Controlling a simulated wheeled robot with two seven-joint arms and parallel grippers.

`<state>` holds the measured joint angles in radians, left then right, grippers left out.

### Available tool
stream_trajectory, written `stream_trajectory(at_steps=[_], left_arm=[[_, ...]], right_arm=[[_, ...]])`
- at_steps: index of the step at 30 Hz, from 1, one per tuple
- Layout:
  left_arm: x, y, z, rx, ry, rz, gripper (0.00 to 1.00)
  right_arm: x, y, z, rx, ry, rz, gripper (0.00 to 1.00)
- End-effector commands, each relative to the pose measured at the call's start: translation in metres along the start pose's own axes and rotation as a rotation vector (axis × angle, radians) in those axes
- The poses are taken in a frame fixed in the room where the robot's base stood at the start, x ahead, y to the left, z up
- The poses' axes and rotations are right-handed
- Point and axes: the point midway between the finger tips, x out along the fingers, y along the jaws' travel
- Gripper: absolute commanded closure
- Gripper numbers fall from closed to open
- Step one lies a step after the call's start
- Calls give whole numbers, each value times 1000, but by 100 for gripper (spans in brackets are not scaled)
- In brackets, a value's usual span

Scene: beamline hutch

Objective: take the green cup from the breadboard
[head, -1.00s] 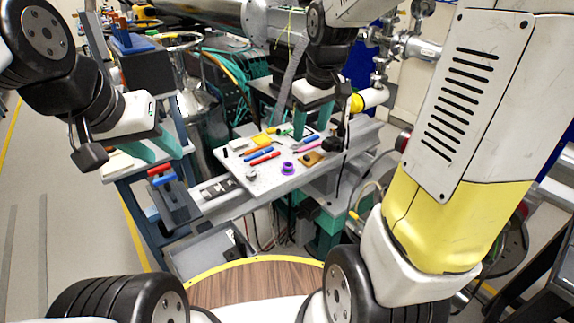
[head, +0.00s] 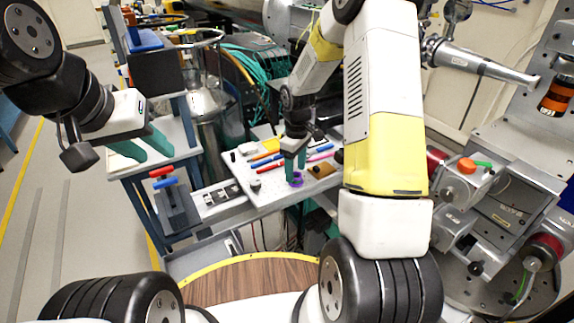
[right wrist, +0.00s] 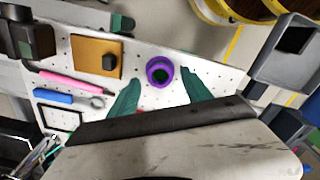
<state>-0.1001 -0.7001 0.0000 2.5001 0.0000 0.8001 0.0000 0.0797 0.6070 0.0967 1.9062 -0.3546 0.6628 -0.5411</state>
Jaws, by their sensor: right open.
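A small round purple ring or cup (head: 296,179) with a dark green middle stands on the white perforated breadboard (head: 268,193). It also shows in the right wrist view (right wrist: 159,64). I cannot tell whether the green is a cup inside a purple ring; no other green cup is plain to see. My right gripper (head: 295,175) is open and empty, pointing down just over the purple thing. In the right wrist view its two teal fingertips (right wrist: 161,80) lie on either side of it, not closed on it. My left gripper (head: 147,153) is open and empty at the far left.
An orange-brown plate with a black knob (head: 322,170) lies right beside the purple thing. A pink tool (right wrist: 72,82) and a blue block (right wrist: 53,96) lie near it. Several pens lie behind. Metal equipment (head: 480,200) stands at right.

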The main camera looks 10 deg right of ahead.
Motion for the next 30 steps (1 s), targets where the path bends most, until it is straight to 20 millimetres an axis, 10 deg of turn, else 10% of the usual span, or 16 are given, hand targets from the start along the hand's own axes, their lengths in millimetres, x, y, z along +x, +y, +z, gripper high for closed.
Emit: stream_trajectory(at_steps=[13,22,30], left_arm=[[0,0,0,0,0,0,64],[0,0,0,0,0,0,64],[0,0,0,0,0,0,64]], right_arm=[[23,0,0,1,1,1,43],[23,0,0,1,1,1,100],[22,0,0,1,1,1,100]])
